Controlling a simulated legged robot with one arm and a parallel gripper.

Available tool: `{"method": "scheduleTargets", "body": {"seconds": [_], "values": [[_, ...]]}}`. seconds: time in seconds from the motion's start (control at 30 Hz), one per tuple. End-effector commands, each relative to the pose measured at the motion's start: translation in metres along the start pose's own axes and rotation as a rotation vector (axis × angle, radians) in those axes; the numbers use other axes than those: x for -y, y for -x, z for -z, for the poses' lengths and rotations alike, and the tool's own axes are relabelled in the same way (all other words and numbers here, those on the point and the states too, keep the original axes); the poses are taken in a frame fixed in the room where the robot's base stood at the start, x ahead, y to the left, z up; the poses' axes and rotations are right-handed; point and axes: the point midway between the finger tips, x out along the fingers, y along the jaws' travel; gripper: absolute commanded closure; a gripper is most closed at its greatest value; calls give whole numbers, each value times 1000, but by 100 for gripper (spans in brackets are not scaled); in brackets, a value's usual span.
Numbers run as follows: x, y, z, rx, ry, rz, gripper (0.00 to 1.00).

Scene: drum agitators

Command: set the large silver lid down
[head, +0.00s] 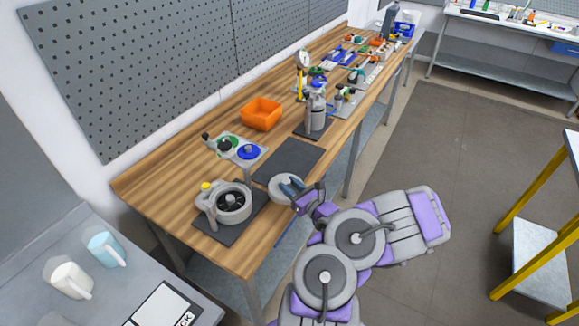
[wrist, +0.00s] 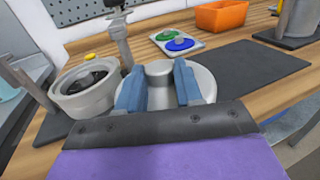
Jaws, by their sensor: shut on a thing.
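The large silver lid (head: 276,192) is a round metal disc near the bench's front edge, right of the open drum. In the wrist view the lid (wrist: 207,84) fills the space around my fingers. My gripper (head: 293,187) is shut on the lid's raised middle part, with blue fingers on either side of it in the wrist view (wrist: 160,82). The lid looks about level; its height over the bench is hard to tell. The open silver drum (head: 232,206) has a black agitator inside and stands on a dark mat (head: 207,234); it also shows in the wrist view (wrist: 68,104).
An empty dark mat (head: 287,160) lies behind the lid. A tray with green and blue discs (head: 236,149) and an orange bin (head: 261,114) are farther back. A metal canister (head: 316,112) stands beyond the empty mat. Bare wood (head: 165,190) lies left of the drum.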

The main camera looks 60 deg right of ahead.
Motion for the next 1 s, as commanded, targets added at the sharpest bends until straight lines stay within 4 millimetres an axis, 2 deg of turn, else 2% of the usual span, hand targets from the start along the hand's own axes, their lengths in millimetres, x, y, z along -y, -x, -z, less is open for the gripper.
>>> {"method": "scheduleTargets", "body": {"seconds": [0.17,0.6,0.77,1.0], "values": [[10,-12,7,0,6,22,100],[64,-88,16,2,9,19,100],[81,-111,15,5,9,19,100],[92,-124,16,4,5,22,100]]}}
